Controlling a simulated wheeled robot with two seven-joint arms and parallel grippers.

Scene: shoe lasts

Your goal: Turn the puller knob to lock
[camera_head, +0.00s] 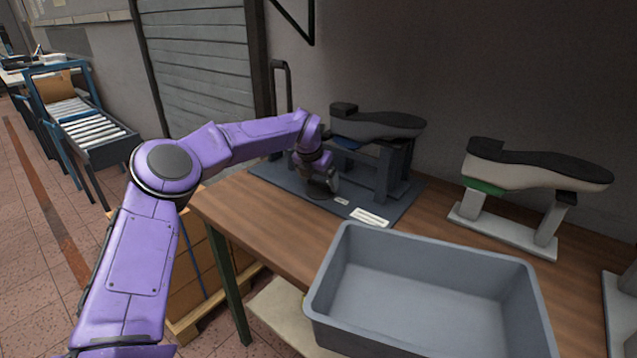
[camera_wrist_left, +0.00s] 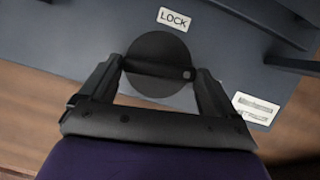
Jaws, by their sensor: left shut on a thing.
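The puller knob (camera_wrist_left: 158,58) is a dark round disc with a small light mark near its right edge in the left wrist view. A white LOCK label (camera_wrist_left: 173,18) sits just beyond it on the grey base plate (camera_wrist_left: 75,30). My left gripper (camera_wrist_left: 160,72) has one finger on each side of the knob and is shut on it. In the head view my left gripper (camera_head: 322,186) is low at the front left of the puller (camera_head: 385,165), and its wrist hides most of the knob. A shoe last with a dark sole (camera_head: 376,123) lies on the puller. My right gripper is not in view.
A grey empty bin (camera_head: 430,255) stands at the table's front edge. Another last (camera_head: 530,170) rests on a pale stand (camera_head: 505,232) at the right. A tall dark handle (camera_head: 281,85) rises behind the plate. Some bare wooden tabletop (camera_head: 255,215) lies left of the bin.

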